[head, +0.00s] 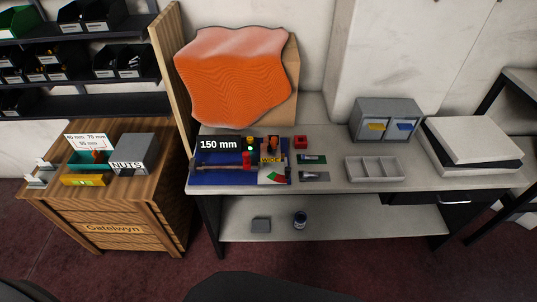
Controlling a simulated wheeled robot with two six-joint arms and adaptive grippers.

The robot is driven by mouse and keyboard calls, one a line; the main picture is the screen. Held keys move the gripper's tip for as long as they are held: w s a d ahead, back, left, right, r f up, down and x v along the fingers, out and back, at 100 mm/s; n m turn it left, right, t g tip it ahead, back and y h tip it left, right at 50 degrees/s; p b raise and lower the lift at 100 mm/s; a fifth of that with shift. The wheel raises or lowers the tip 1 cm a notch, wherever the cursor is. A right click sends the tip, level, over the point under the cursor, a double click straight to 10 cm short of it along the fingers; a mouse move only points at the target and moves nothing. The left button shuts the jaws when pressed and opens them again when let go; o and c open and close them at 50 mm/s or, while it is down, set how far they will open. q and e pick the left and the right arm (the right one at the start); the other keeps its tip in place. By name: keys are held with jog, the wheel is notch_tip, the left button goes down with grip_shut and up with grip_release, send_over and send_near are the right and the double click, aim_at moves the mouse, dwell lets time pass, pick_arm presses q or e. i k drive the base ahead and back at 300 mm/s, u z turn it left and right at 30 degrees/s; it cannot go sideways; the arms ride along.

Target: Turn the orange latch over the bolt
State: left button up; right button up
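A small orange part (273,142), possibly the latch, stands at the right end of a blue base (215,178) on the workbench. It is too small to tell whether it is turned over a bolt. A red part (247,160) stands left of it on the base, and I cannot make out a bolt. A "150 mm" sign (219,145) and a "WIDE" label (270,160) are at the fixture. Neither of my grippers is in view.
A red block (300,142), green card (312,159) and grey divided tray (375,169) lie right of the fixture. A grey drawer box (386,119) stands behind. A wooden crate (112,205) stands left.

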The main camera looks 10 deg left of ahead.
aim_at(274, 141)
jog(key=z, duration=1.65)
jog(key=i, duration=0.8)
jog(key=u, duration=1.5)
